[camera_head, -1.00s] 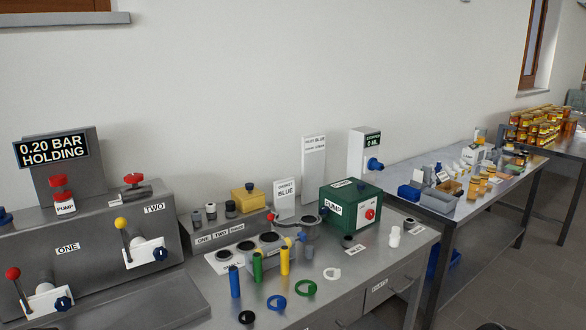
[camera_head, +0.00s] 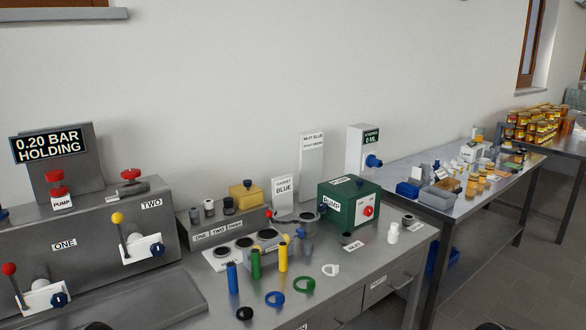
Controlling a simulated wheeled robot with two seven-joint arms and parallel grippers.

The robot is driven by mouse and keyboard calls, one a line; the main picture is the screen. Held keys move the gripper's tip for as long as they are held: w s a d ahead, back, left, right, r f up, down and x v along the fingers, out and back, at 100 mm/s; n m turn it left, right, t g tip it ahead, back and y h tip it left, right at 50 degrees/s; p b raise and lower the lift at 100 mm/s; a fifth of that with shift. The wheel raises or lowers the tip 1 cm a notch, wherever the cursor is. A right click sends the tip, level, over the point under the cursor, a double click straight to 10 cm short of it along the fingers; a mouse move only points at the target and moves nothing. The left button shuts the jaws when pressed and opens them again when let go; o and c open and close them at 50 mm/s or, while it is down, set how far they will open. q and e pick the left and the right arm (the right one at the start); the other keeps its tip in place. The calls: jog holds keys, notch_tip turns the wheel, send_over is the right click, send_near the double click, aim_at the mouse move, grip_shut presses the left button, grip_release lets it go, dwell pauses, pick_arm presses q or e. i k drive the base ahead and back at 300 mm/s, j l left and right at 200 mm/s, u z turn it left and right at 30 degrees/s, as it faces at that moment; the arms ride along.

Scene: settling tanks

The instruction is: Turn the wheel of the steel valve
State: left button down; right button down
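A steel valve (camera_head: 128,190) with a red wheel (camera_head: 131,174) lies on top of the grey steel cabinet at the left; I take it to be the task's valve, but no label names it. A second red wheel (camera_head: 55,183) stands upright to its left, above a PUMP label. On the cabinet front, section ONE (camera_head: 64,244) has a red-knobbed lever and a small dark blue knob (camera_head: 59,299). Section TWO has a yellow-knobbed lever and a blue knob (camera_head: 157,249). Neither gripper can be made out. Dark shapes at the bottom edge may be parts of me.
A display (camera_head: 47,147) reads 0.20 BAR HOLDING behind the cabinet. Right of the cabinet, a bench holds coloured tubes, rings, a yellow box (camera_head: 247,197) and a green pump box (camera_head: 347,203). A further table (camera_head: 462,208) carries jars and bins.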

aim_at(132, 173)
jog(key=u, duration=1.3)
